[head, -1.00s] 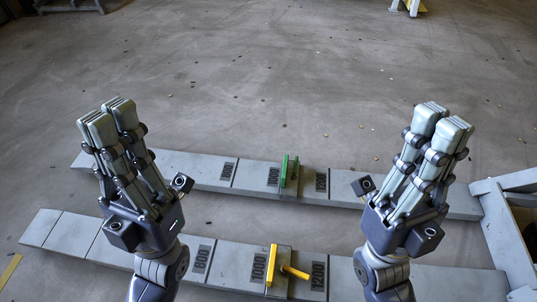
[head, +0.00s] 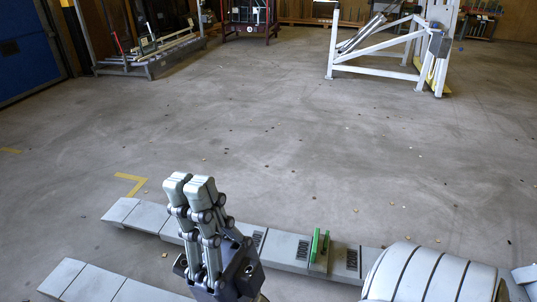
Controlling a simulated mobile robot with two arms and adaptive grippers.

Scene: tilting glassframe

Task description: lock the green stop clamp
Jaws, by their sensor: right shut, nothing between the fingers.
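The green stop clamp (head: 319,246) stands on the far grey rail (head: 285,248), between the dark number plates marked 1000 and 1200. Its green part is upright; whether it is locked I cannot tell. My right gripper (head: 188,187) is to the left of the clamp in the picture, pointing up, its fingers together and empty. It is apart from the clamp and covers part of the far rail. My left gripper is out of view.
A second grey rail (head: 98,285) lies nearer, mostly cut off by the bottom edge. Open concrete floor lies beyond the rails. A white frame stand (head: 380,68) is at the back right, and a metal rack (head: 152,55) at the back left.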

